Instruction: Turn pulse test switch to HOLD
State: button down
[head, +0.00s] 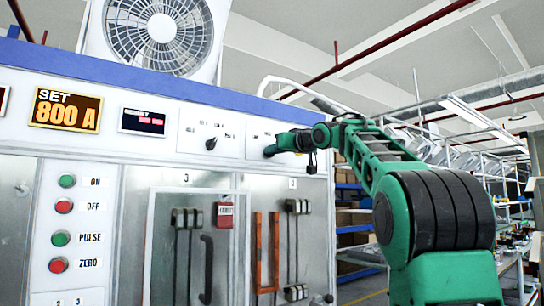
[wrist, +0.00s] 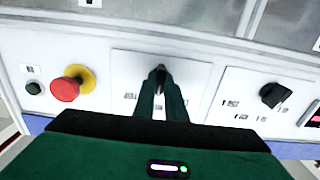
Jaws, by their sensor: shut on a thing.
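The pulse test switch appears to be the dark rotary knob (wrist: 161,70) on a white plate, seen in the wrist view between my fingertips. Its plate (wrist: 118,68) carries small labels too blurred to read. My gripper (wrist: 161,82) is shut on this knob, with its green fingers reaching up to it. In the head view my gripper (head: 270,151) is at the right plate of the cabinet's upper panel and covers most of the knob there. The knob's pointer and set position cannot be told.
A second black knob (wrist: 273,95) sits on the neighbouring plate; it also shows in the head view (head: 211,144). A red mushroom button (wrist: 65,89) with a yellow collar is on the gripped knob's other side. An orange "SET 800 A" display (head: 66,110) is at the left.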

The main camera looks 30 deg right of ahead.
jog(key=shift+f, duration=0.2)
jog(key=c, duration=1.8)
grip_release()
jog(key=shift+r, duration=0.1)
jog(key=s, duration=1)
jog(key=shift+s+d, duration=0.15)
jog(key=shift+s, duration=0.15)
